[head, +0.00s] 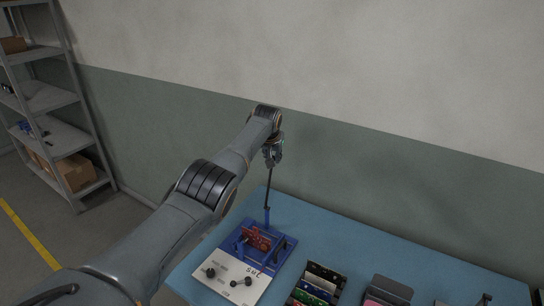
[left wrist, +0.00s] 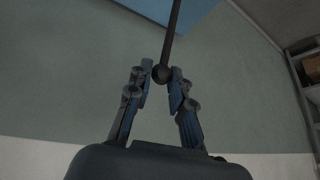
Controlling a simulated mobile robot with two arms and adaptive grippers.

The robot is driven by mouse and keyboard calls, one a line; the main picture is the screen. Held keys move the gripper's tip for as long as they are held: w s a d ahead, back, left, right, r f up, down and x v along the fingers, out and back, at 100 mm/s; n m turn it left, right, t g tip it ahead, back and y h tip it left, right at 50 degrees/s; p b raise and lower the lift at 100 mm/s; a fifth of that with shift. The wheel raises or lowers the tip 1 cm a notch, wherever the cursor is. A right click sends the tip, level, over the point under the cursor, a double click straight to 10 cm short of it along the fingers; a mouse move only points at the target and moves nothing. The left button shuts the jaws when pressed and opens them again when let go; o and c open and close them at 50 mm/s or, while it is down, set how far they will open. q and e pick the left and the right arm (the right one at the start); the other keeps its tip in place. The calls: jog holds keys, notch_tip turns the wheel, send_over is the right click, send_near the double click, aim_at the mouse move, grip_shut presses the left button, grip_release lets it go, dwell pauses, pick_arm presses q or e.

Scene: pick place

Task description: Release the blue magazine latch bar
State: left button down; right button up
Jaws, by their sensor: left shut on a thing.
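A blue fixture (head: 284,245) with red parts (head: 257,239) sits on the blue table. A thin dark rod (head: 268,188) rises nearly upright from a blue piece (head: 267,215) at the fixture's back. I cannot tell which blue part is the magazine latch bar. My left gripper (head: 274,156) is high above the fixture, at the rod's top end. In the left wrist view its fingers (left wrist: 163,78) are shut on the dark ball knob (left wrist: 162,73) at the rod's end. The rod also shows there (left wrist: 173,33). My right gripper is not in view.
A white panel (head: 232,281) with dark knobs and lettering lies in front of the fixture. A dark tray (head: 327,267) with coloured pieces and a grey-and-pink item (head: 388,291) are to the right. The wall is close behind the table. A shelf (head: 50,97) stands far left.

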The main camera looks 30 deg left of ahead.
pick_arm(q)
jog(key=c, duration=1.5)
grip_release()
jog(key=shift+w+d+r+t, duration=0.15)
jog(key=shift+w+r+t, duration=0.2)
jog(key=shift+r, duration=0.25)
jog(key=shift+c, duration=0.2)
jog(key=o, duration=0.3)
jog(key=shift+w+f, duration=0.15)
jog(key=shift+w, duration=0.05)
jog(key=shift+o, duration=0.3)
jog(key=shift+w+d+f, duration=0.15)
jog(key=shift+f, duration=0.05)
jog(key=shift+s+r, duration=0.15)
jog(key=shift+s, duration=0.2)
jog(key=v, duration=1.1)
jog(key=shift+w+r, duration=0.25)
jog(key=shift+w, duration=0.05)
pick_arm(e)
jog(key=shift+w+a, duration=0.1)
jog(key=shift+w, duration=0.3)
